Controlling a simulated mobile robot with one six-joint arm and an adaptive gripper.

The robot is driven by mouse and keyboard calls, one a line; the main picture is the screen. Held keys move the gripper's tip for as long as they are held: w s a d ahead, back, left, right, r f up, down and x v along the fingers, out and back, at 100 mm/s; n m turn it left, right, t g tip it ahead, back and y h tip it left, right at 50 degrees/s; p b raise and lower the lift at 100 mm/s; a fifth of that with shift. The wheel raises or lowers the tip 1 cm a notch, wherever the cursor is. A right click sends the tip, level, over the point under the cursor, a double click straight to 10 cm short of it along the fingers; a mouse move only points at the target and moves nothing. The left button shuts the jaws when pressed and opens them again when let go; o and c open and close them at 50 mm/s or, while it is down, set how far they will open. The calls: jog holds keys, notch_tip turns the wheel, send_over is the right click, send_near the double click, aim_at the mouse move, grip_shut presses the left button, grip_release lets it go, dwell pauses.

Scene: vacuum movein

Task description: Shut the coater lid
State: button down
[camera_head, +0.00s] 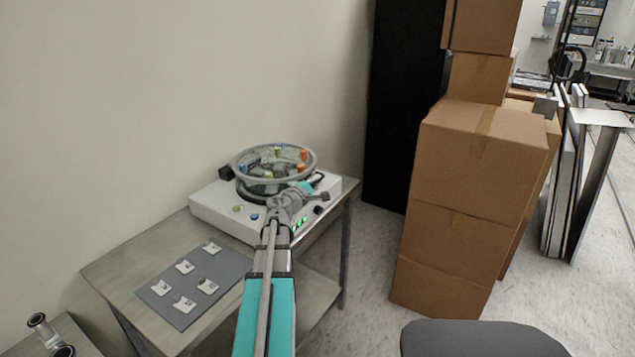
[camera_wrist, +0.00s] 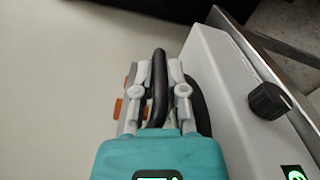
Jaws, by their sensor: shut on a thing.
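The coater (camera_head: 218,208) is a white box on the table, with a round dark bowl (camera_head: 258,190) on top. Its lid (camera_head: 240,163) is a clear disc with a grey rim and blue, green and orange knobs. The lid sits over the bowl, with a black hinge block (camera_head: 226,173) at the left; I cannot tell whether it lies flush. My gripper (camera_head: 308,186) is at the lid's right side. In the wrist view my gripper (camera_wrist: 158,90) has its two grey fingers either side of a black bar handle (camera_wrist: 159,65), shut on it. The handle is mostly hidden in the head view.
A grey mat (camera_head: 222,283) with several small white pieces lies on the table (camera_head: 130,262) in front of the coater. A black knob (camera_wrist: 269,101) stands on the coater's side. Stacked cardboard boxes (camera_head: 455,200) stand right, with a dark chair (camera_head: 480,338) nearer.

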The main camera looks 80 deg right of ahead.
jog(key=shift+s+a+f, duration=0.15)
jog(key=shift+a+f, duration=0.1)
jog(key=shift+f, duration=0.05)
jog(key=c, duration=0.7)
grip_release()
jog(key=shift+d, duration=0.15)
jog(key=shift+w+a, duration=0.4)
jog(key=shift+a, duration=0.05)
jog(key=v, duration=1)
jog(key=shift+w+a, duration=0.1)
jog(key=shift+a, duration=0.3)
